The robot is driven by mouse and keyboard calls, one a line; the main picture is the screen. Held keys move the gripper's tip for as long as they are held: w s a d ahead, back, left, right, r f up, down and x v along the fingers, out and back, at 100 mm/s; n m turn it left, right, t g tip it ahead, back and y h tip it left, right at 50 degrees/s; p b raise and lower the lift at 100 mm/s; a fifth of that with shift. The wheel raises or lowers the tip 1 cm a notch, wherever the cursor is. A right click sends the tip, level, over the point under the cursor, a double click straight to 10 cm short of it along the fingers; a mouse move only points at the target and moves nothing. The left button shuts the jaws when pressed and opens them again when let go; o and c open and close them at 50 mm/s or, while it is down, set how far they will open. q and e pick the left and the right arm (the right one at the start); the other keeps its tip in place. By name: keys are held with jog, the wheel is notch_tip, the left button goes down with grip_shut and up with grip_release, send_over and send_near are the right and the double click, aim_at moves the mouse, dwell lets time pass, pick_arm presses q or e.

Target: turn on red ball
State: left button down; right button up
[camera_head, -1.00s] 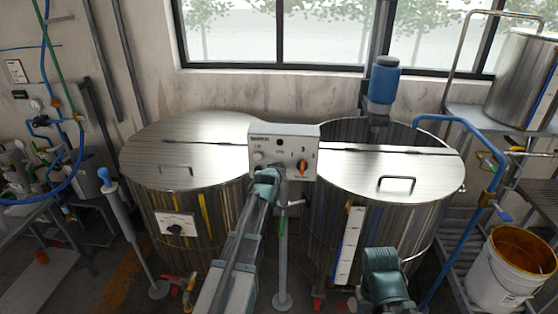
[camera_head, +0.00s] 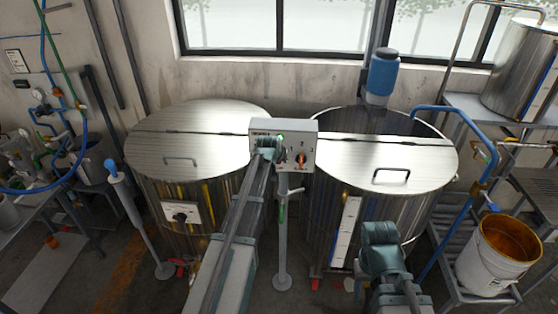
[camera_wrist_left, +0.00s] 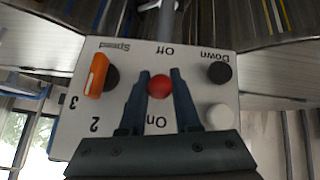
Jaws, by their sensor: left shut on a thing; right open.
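The red ball (camera_wrist_left: 159,86) is on a grey control box (camera_head: 309,127), between the two tanks. In the left wrist view it sits between the upside-down labels On and Off. My left gripper (camera_wrist_left: 159,84) has a finger on each side of the ball and is shut on it. In the head view the left gripper (camera_head: 270,148) covers the ball. A green lamp (camera_head: 280,137) glows on the box. My right gripper (camera_head: 380,233) is open, low in front of the right tank.
The box also has an orange speed knob (camera_wrist_left: 96,75), a black knob (camera_wrist_left: 220,72) and a white button (camera_wrist_left: 219,117). Lidded metal tanks stand left (camera_head: 200,130) and right (camera_head: 370,150). A white bucket (camera_head: 490,265) is at right.

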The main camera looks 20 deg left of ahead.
pick_arm(q)
jog(key=c, duration=0.6)
grip_release()
jog(key=shift+c, duration=0.2)
jog(key=shift+r, duration=0.1)
jog(key=p+v, duration=1)
jog(key=v, duration=0.3)
jog(key=shift+s+r, duration=0.2)
jog(key=shift+s, duration=0.15)
jog(key=shift+d, duration=0.1)
